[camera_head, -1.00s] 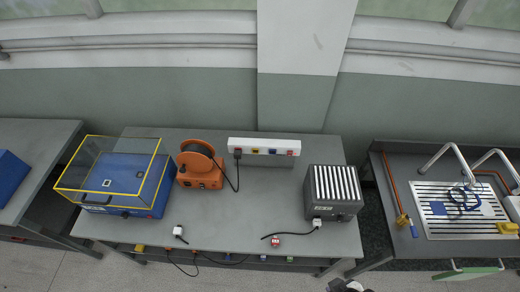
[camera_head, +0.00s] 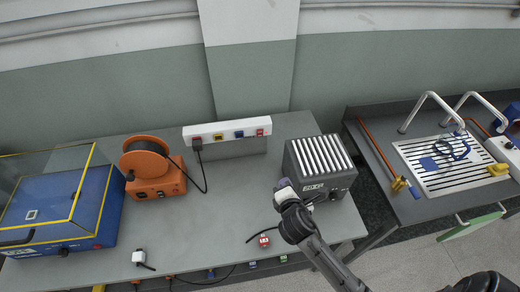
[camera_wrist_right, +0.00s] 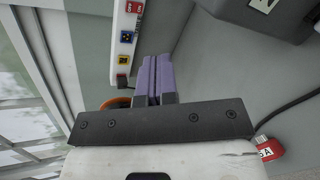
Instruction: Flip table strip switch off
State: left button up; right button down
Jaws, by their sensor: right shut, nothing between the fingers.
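The white table strip (camera_head: 227,139) stands at the back of the grey table, with a row of red, yellow, blue and red sockets or switches along its face. A black plug with a cable sits at its left end. The strip also shows at the top of the right wrist view (camera_wrist_right: 117,50). I cannot read the switch position. My right gripper (camera_head: 281,184) is shut and empty, in front of and to the right of the strip, beside the grey heater box. Its purple fingers (camera_wrist_right: 157,75) point towards the strip's side, apart from it. My left gripper is not in view.
The grey ribbed box (camera_head: 318,165) stands close by my right gripper. An orange cable reel (camera_head: 155,170) and a blue box with a clear cover (camera_head: 62,210) stand to the left. A red plug (camera_head: 264,241) lies near the front edge. The table's middle is clear.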

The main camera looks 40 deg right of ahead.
aim_at(260, 133)
jog(key=w+d+f+n+t+h+b, duration=0.1)
jog(key=w+f+n+t+b, duration=0.3)
jog(key=w+n+b, duration=0.6)
jog(key=n+t, duration=0.1)
jog(key=n, duration=0.2)
jog(key=shift+d+f, duration=0.35)
jog(key=shift+f, duration=0.05)
jog(key=shift+w, duration=0.2)
jog(key=b+x, duration=0.2)
jog(key=x, duration=1)
jog(key=shift+w+d+r+b, duration=0.1)
jog(key=shift+w+d+b, duration=0.1)
jog(key=shift+b, duration=0.15)
jog(key=shift+w+d+r, duration=0.15)
jog(key=shift+w+d, duration=0.1)
jog(key=shift+w, duration=0.3)
